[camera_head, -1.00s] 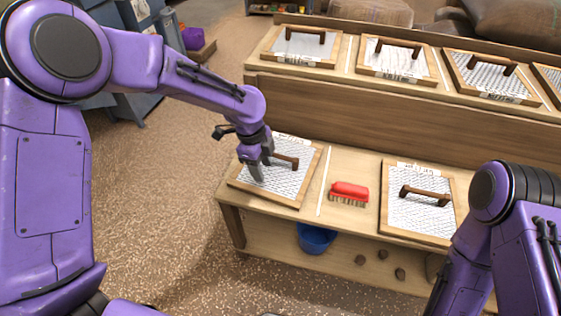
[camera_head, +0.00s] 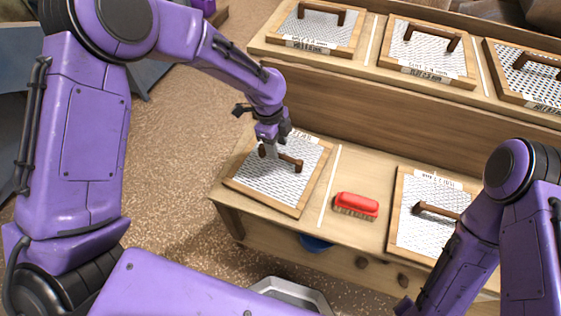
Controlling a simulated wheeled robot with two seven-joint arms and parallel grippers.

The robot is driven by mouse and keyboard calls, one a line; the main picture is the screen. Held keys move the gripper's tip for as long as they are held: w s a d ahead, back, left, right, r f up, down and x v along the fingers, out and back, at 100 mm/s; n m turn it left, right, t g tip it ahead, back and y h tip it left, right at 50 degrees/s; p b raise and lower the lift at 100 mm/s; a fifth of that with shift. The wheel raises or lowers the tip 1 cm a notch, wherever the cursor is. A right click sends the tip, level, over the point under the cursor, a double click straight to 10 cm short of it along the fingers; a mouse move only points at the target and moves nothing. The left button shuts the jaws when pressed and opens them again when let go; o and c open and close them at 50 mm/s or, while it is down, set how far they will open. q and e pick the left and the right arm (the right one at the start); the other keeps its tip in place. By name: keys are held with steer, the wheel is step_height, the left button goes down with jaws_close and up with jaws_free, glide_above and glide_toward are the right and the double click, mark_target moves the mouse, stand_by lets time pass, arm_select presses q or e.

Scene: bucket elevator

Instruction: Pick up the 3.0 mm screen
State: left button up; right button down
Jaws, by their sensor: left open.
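Several wood-framed mesh screens with brown bar handles are in the head view; their labels are too small to read, so I cannot tell which is 3.0 mm. The lower-left screen (camera_head: 262,186) lies on the bench's lower surface. My left gripper (camera_head: 272,148) is open, pointing down at the left end of that screen's handle (camera_head: 291,162) and hiding part of it. I cannot tell whether it touches. Another screen (camera_head: 410,225) lies lower right, partly behind my right arm. My right gripper is out of view.
A red brush (camera_head: 356,205) lies between the two lower screens, beside a white dividing strip (camera_head: 328,190). The raised back shelf holds more screens (camera_head: 312,27), (camera_head: 432,50), (camera_head: 525,75). A blue bucket (camera_head: 316,243) is partly visible under the bench.

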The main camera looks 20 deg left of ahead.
mark_target(280, 154)
arm_select(q)
steer(key=f, duration=0.3)
steer(key=d+f, duration=0.1)
steer(key=f, duration=0.1)
steer(key=shift+w+f, duration=0.25)
steer(key=shift+f, duration=0.1)
jaws_close()
steer(key=shift+r, duration=0.1)
